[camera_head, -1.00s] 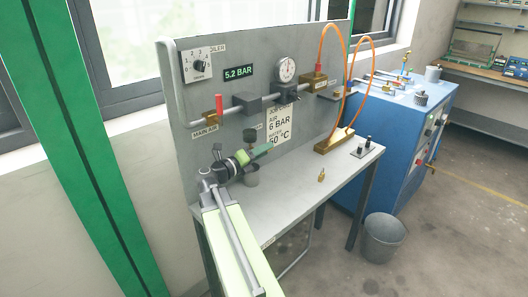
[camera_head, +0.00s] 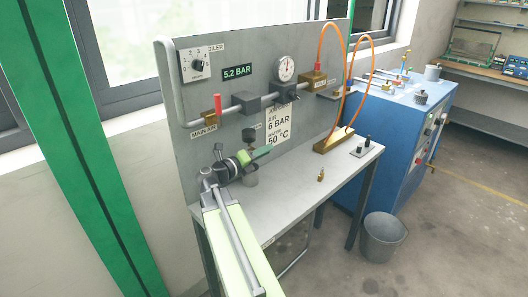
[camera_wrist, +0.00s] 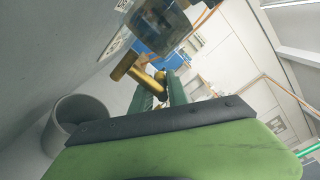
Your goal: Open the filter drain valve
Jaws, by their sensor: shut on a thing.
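The brass drain valve (camera_wrist: 128,66) shows in the wrist view, just below the dark, glassy filter bowl (camera_wrist: 160,22). My gripper (camera_wrist: 162,84) has its green fingers shut on a brass part of the valve. In the head view my gripper (camera_head: 266,150) is in front of the grey panel, above the left part of the bench, and hides the valve. I cannot tell how far the valve is turned.
A grey cup (camera_head: 251,178) stands on the bench (camera_head: 300,190) under my gripper and also shows in the wrist view (camera_wrist: 62,115). A red-handled main air valve (camera_head: 217,106) is on the panel (camera_head: 190,140). A small brass fitting (camera_head: 321,175) lies on the bench.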

